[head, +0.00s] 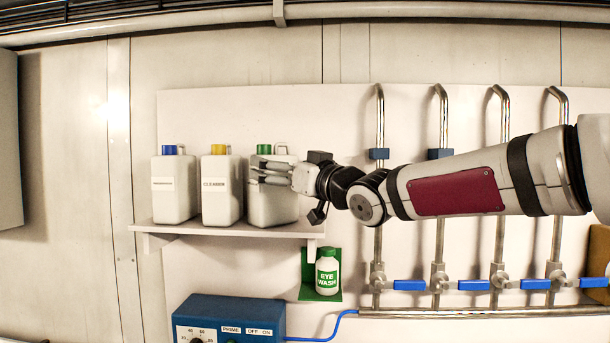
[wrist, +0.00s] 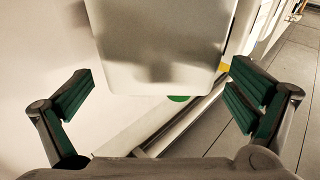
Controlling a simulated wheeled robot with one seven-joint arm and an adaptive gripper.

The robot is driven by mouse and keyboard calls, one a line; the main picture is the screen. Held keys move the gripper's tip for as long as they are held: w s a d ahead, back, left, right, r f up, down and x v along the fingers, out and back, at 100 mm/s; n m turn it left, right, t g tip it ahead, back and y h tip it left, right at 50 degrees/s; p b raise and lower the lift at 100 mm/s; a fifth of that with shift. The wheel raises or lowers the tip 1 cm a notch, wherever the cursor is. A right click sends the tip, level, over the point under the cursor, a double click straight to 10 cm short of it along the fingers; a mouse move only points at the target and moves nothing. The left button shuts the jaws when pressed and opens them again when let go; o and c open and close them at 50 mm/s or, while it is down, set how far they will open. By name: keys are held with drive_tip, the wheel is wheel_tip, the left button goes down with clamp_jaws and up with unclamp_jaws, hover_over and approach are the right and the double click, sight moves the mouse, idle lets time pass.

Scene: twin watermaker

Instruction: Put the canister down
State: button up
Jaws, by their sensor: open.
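The canister with the green cap (head: 272,208) stands upright at the right end of the wall shelf (head: 190,228). My gripper (head: 262,172) reaches in from the right at its upper part, with the fingers across its front in the head view. In the wrist view a pale canister body (wrist: 160,45) fills the top middle. The canister's label side is partly hidden by my fingers.
A yellow-capped canister labelled CLEANER (head: 221,190) stands close on the left, then a blue-capped one (head: 174,188). Below are an eye wash bottle (head: 327,272) and a blue control box (head: 228,318). Vertical pipes (head: 440,235) with blue-handled valves stand right, behind my arm.

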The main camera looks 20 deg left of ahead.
drive_tip(key=p+v, duration=0.1)
drive_tip(key=v, duration=0.8)
drive_tip(key=d+f+m+t+h, duration=0.2)
drive_tip(key=d+f+m+h, duration=0.1)
drive_tip(key=d+f+h, duration=0.8)
drive_tip(key=s+d+f+m+g+h, duration=0.1)
drive_tip(key=s+d+f+h, duration=0.1)
drive_tip(key=d, duration=0.4)
drive_tip(key=s+d+f+m+h, duration=0.2)
drive_tip(key=s+d, duration=0.1)
drive_tip(key=d, duration=0.2)
drive_tip(key=s+d+f+m+g, duration=0.2)
drive_tip(key=s+d, duration=0.3)
drive_tip(key=s, duration=0.3)
drive_tip(key=s+d+f+m+g+h, duration=0.1)
drive_tip(key=s+d+f+g, duration=0.1)
drive_tip(key=s+d, duration=0.3)
drive_tip(key=s+d+f+m+g, duration=0.1)
drive_tip(key=s+d, duration=0.4)
drive_tip(key=s, duration=0.6)
wheel_tip(320, 180, down, 3)
drive_tip(key=shift+s+r+m+g+h, duration=0.25)
drive_tip(key=shift+m+g+h, duration=0.15)
drive_tip(key=shift+m, duration=0.4)
